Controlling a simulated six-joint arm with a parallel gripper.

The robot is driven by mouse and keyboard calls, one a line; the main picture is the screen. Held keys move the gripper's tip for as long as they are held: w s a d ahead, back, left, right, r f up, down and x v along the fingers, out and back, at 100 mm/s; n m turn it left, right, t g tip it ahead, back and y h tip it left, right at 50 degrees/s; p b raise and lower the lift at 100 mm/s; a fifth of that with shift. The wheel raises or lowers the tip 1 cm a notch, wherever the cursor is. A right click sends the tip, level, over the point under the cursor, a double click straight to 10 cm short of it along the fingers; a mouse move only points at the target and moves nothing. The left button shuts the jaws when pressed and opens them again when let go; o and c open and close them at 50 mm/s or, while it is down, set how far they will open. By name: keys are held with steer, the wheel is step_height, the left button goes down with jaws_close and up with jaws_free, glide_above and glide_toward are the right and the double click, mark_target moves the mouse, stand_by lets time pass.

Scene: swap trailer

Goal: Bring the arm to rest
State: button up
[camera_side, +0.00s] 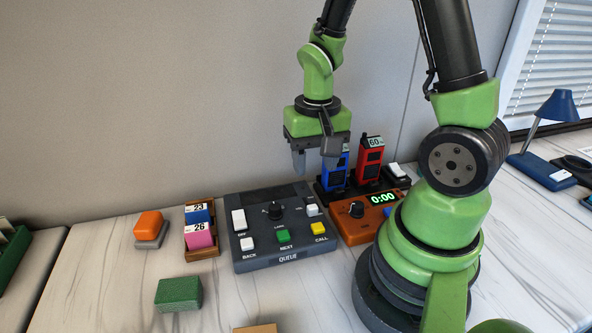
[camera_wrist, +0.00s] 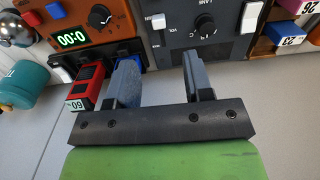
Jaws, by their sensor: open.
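My gripper (camera_side: 316,160) hangs in the air above the back edge of the grey QUEUE panel (camera_side: 283,257), its two grey fingers apart with nothing between them. In the wrist view my gripper (camera_wrist: 160,80) is also open and empty. The fingers point down, and one finger partly hides the blue radio (camera_side: 336,176) in the side view. The red radio (camera_side: 369,160), tagged 60, stands beside it in the dark charging base (camera_side: 322,197). The red radio also shows in the wrist view (camera_wrist: 88,86), left of my fingers.
An orange timer (camera_side: 350,229) reading 0:00 sits right of the panel. A wooden rack (camera_side: 204,252) holds blue and pink blocks marked 23 and 26. An orange block (camera_side: 149,224) and a green block (camera_side: 179,293) lie left. A blue lamp (camera_side: 556,107) stands far right. The wall is close behind.

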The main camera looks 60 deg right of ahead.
steer(key=s+a+r+n+t+y, duration=0.1)
steer(key=s+a+r+n+t, duration=0.1)
steer(key=r, duration=0.6)
steer(key=s+a+r+n+t+y, duration=0.1)
steer(key=s+a+r+n+t, duration=0.2)
steer(key=a+r, duration=0.4)
steer(key=shift+s+a+r+t, duration=0.15)
steer(key=shift+s+r+t, duration=0.3)
steer(key=shift+r+t, duration=0.55)
